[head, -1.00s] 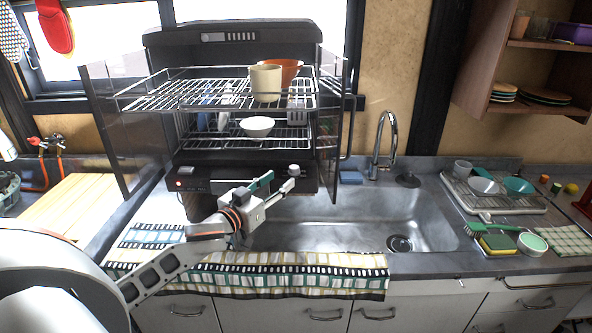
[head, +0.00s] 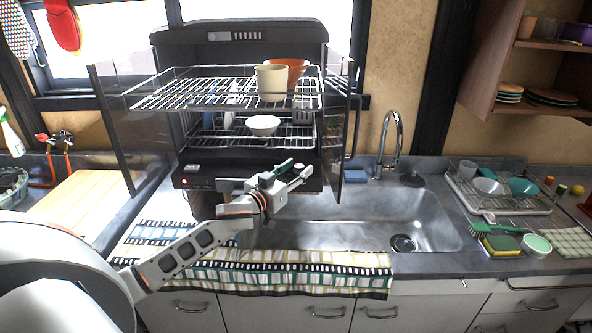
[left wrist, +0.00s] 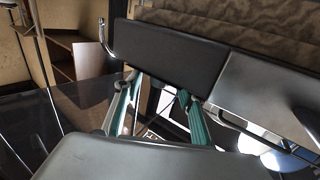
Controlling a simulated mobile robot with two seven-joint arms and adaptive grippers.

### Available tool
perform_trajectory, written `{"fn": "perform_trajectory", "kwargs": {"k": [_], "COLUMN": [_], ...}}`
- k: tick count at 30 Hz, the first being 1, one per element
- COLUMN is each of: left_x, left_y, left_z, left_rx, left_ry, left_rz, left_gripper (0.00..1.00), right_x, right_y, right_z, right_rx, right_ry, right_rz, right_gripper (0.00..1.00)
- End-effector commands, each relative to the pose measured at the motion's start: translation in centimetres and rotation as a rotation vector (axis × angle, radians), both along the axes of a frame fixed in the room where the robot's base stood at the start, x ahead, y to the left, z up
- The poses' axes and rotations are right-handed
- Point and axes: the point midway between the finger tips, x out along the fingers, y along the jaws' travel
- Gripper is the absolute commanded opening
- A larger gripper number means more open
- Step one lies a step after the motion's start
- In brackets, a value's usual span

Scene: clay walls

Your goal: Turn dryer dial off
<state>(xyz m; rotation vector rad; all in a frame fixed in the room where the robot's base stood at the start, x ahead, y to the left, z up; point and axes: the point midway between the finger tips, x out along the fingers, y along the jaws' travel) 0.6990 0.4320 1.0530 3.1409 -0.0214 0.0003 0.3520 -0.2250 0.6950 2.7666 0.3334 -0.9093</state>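The dish dryer (head: 240,110) stands open behind the sink, with its glass doors swung to the sides. Its dark front panel (head: 215,183) has a small lit red light at the left. My left gripper (head: 295,169) is in front of the panel's right end, its two fingers apart and pointing up and right. The pale dial at that end is covered or nearly covered by the fingers, so its setting and any contact cannot be told. In the left wrist view the green-padded fingers (left wrist: 158,105) are apart, and I cannot make out the dial there. My right gripper is not in view.
Cups (head: 272,82) stand on the dryer's upper rack and a white bowl (head: 263,125) on the lower. The open right door (head: 337,150) is close to the gripper's right. The sink (head: 360,222) and faucet (head: 390,140) lie right; a patterned cloth (head: 290,272) lies in front.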

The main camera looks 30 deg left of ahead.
Motion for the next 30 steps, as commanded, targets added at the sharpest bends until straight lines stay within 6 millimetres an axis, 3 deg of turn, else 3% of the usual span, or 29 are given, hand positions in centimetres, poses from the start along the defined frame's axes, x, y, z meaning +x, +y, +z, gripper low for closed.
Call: {"fn": "perform_trajectory", "kwargs": {"k": [1, 4, 17, 30], "left_x": [-0.01, -0.02, -0.03, 0.05], "left_y": [0.0, 0.0, -0.18, -0.65], "left_z": [-0.01, 0.0, -0.03, -0.12], "left_rx": [0.0, 0.0, -0.003, -0.01], "left_ry": [0.0, 0.0, 0.0, -0.001], "left_rz": [0.0, 0.0, 0.04, 0.267], "left_gripper": [0.27, 0.02, 0.02, 0.02], "right_x": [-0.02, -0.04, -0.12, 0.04], "right_y": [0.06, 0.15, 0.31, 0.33], "right_z": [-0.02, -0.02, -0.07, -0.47], "right_rx": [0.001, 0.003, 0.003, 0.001], "right_ry": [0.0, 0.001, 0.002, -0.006], "right_rz": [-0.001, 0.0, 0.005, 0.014], "right_gripper": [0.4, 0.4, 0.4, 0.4]}}
